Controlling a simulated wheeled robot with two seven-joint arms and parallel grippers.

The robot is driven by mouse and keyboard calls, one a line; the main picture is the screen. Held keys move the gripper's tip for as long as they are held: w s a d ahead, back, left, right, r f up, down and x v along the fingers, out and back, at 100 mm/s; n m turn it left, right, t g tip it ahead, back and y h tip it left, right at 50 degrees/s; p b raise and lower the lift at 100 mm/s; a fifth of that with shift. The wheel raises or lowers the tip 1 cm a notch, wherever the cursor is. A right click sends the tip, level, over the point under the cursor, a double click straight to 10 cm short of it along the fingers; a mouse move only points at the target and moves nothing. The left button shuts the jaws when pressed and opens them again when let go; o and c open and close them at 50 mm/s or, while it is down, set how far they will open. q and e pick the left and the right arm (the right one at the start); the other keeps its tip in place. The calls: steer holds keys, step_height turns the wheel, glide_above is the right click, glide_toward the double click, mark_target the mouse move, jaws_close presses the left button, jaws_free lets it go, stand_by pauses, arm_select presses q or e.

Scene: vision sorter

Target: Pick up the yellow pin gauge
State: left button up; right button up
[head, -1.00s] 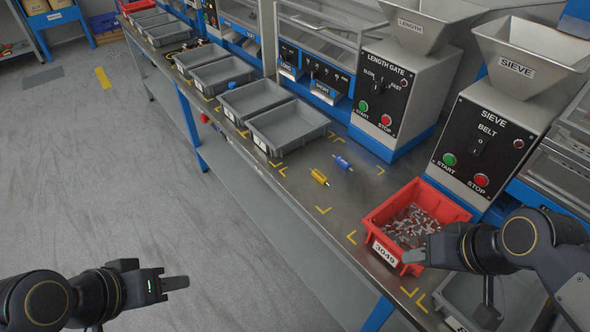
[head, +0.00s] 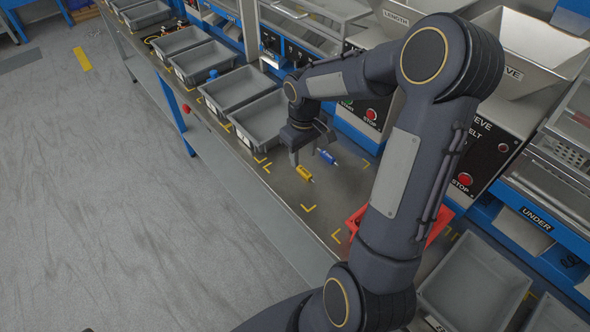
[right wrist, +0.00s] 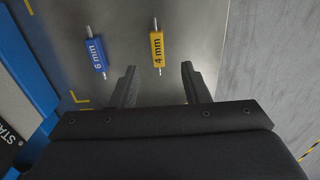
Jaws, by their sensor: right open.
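The yellow pin gauge (head: 304,173) lies on the metal bench top; in the right wrist view the yellow gauge (right wrist: 157,49) is marked "4 mm". My right gripper (head: 309,158) is open and empty, its fingers apart just short of the yellow gauge. In the right wrist view the yellow gauge lies beyond the fingertips (right wrist: 159,69), about in line with the gap between them. A blue pin gauge (head: 327,157), marked "6 mm" in the wrist view (right wrist: 95,52), lies beside it, outside the gap. My left gripper does not show.
Grey trays (head: 262,118) line the bench to the left of the gauges. A red bin (head: 354,219) stands to the right, mostly hidden by my right arm. Machines with start and stop buttons (head: 371,114) stand behind. The bench's front edge is close.

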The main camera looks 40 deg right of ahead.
mark_target(304, 171)
step_height(304, 171, down, 6)
steer(key=shift+s+d+r, duration=0.1)
steer(key=shift+s+d, duration=0.05)
jaws_close()
stand_by(0.3)
